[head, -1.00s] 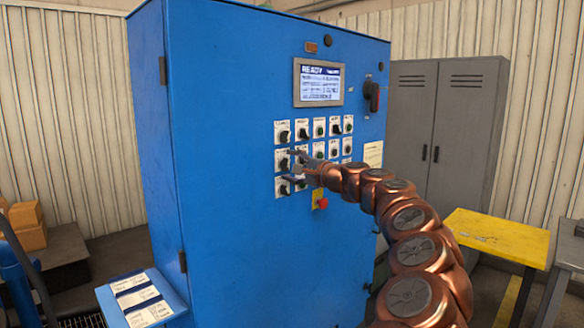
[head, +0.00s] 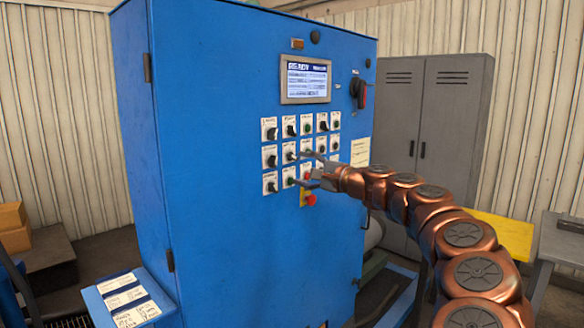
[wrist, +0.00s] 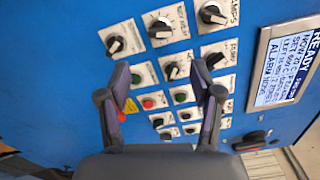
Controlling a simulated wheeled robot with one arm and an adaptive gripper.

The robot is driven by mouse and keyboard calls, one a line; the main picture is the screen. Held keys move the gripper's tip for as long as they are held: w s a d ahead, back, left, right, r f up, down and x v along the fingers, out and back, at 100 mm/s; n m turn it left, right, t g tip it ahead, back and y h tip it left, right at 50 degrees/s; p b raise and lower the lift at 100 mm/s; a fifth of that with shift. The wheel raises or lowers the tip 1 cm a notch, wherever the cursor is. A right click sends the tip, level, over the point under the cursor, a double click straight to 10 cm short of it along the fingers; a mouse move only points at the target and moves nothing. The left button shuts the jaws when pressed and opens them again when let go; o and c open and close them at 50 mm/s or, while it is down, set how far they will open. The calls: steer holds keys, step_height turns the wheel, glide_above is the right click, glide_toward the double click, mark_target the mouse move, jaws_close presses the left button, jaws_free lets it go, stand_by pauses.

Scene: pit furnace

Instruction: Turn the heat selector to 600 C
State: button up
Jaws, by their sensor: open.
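The left column holds a top knob (head: 269,130), a middle knob (head: 269,156) and a bottom knob (head: 269,183). In the wrist view the same column shows as a tilted row, with a knob (wrist: 212,13) under "AMPS", a middle knob (wrist: 160,29) and an end knob (wrist: 115,44). Most labels are too small to read, so I cannot tell which is the heat selector. My gripper (head: 304,169) is open and empty in front of the lower grid; its fingers (wrist: 160,72) frame several switches. Contact is unclear.
A display (head: 306,80) reading "READY" sits above the switches. A red button (head: 310,199) on yellow lies below the grid and a black-and-red handle (head: 358,92) at upper right. A blue shelf with cards (head: 130,298) juts out at lower left. Grey lockers (head: 440,125) stand behind.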

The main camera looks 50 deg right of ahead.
steer(key=shift+s, duration=1.35)
